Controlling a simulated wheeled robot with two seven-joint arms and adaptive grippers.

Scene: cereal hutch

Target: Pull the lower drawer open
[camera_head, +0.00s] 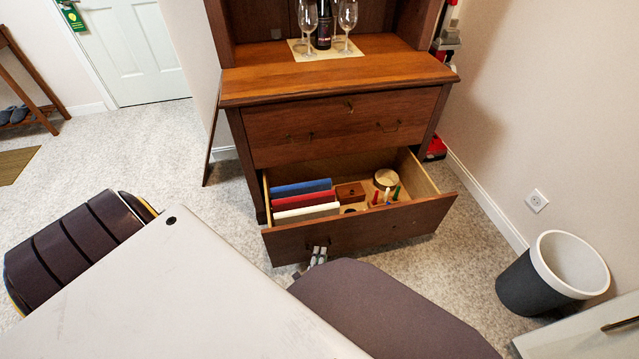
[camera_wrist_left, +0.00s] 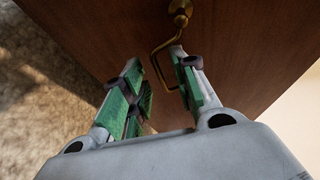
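The lower drawer (camera_head: 358,233) of the wooden hutch is pulled well out, with its inside showing. It holds red, blue and white book-like items, a small wooden box and a round container. My left gripper (camera_head: 318,255) is at the drawer front, near its left handle. In the left wrist view my left gripper (camera_wrist_left: 157,88) has its green-padded fingers apart. The brass handle (camera_wrist_left: 156,58) reaches into the gap, close to the right finger; I cannot tell whether they touch. My right gripper is not in view.
The closed upper drawer (camera_head: 345,128) is above. Wine glasses (camera_head: 347,22) and a bottle (camera_head: 323,25) stand on a mat on the hutch. A wastebasket (camera_head: 553,274) stands at the right by the wall. Carpet is free left of the hutch.

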